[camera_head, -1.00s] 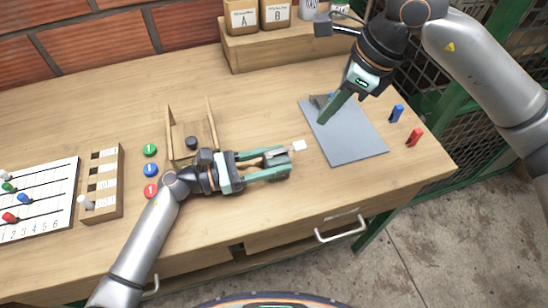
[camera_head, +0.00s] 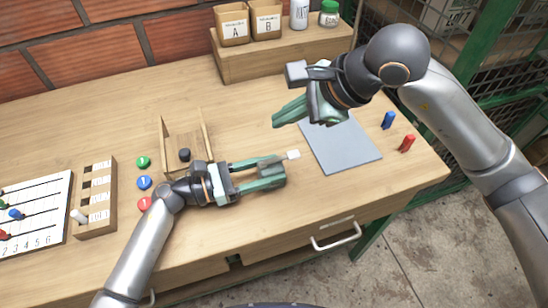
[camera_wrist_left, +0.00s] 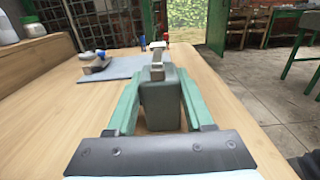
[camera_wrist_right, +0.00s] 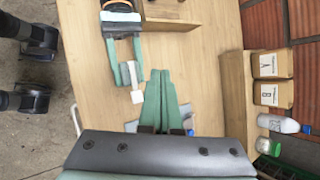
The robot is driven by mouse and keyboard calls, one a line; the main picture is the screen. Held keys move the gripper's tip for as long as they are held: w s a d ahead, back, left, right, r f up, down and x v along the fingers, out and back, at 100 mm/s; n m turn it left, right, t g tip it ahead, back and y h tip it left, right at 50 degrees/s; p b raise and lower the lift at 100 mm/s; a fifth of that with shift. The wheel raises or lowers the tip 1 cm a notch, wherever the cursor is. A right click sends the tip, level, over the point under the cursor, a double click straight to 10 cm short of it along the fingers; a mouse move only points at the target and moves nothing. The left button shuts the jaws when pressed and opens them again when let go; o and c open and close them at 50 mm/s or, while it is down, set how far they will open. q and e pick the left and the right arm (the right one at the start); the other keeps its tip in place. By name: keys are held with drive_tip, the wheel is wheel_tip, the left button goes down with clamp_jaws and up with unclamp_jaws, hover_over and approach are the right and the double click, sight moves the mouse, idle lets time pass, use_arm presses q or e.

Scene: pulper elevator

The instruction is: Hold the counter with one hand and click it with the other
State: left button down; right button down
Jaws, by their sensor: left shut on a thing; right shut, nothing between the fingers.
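The counter (camera_head: 271,166) is a small dark grey block held off to the right of the left forearm. A small white tab (camera_head: 293,154) sticks out at its far end. My left gripper (camera_head: 264,170) is shut on the counter, one finger on each side. In the left wrist view the counter (camera_wrist_left: 160,98) stands between the fingers with a lever-like piece (camera_wrist_left: 157,62) on top. My right gripper (camera_head: 277,120) is shut and empty, above and behind the counter, apart from it. In the right wrist view its closed fingers (camera_wrist_right: 160,76) are beside the counter.
A grey mat (camera_head: 345,150) lies right of the counter, with blue (camera_head: 388,121) and red (camera_head: 407,144) pieces beyond. A wooden holder (camera_head: 185,145), coloured discs (camera_head: 144,182), a peg rack (camera_head: 98,200) and a white board (camera_head: 40,205) are left. A shelf (camera_head: 280,52) stands behind.

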drive_tip(key=shift+s+a+r+n+y, duration=0.1)
drive_tip(key=shift+a+r+n+y, duration=0.3)
drive_tip(key=shift+n, duration=0.2)
drive_tip(key=shift+f, duration=0.1)
hover_over(280, 165)
drive_tip(key=shift+f, duration=4.35)
drive_tip(key=shift+s, duration=0.1)
drive_tip(key=shift+f, duration=0.45)
drive_tip(key=shift+f, duration=0.6)
drive_tip(key=shift+r, duration=1)
